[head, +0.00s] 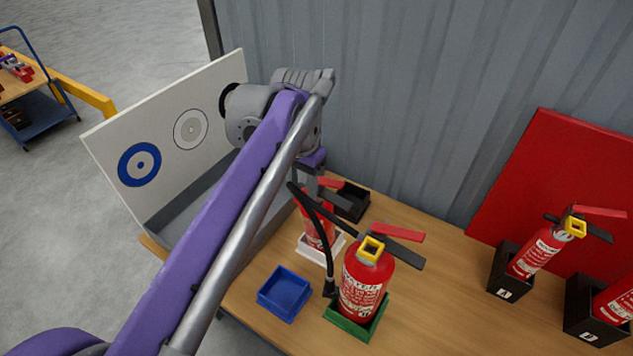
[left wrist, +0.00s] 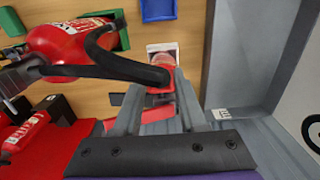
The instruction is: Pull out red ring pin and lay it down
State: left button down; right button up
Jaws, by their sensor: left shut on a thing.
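A red extinguisher (head: 316,228) stands in a white tray (head: 309,251) at the end of the table, behind another extinguisher. My left gripper (head: 312,182) is at its top, coming down from above. In the left wrist view the fingers (left wrist: 160,92) are shut on a red, squarish part that appears to be the red ring pin (left wrist: 158,99), directly over the extinguisher head. Whether the pin still sits in the head cannot be told. The head view hides the grip behind my wrist and the red lever. My right gripper is not in view.
A second extinguisher (head: 362,285) with a yellow ring and black hose stands close in front in a green tray (head: 346,326). A grey box with a target board (head: 190,128) is left. More extinguishers (head: 537,252) stand right.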

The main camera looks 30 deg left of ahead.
pick_arm(q)
jog(key=shift+s, duration=0.3)
jog(key=shift+s, duration=0.2)
jog(key=shift+s+a+f, duration=0.1)
jog(key=shift+s+a, duration=0.05)
jog(key=shift+s, duration=1.15)
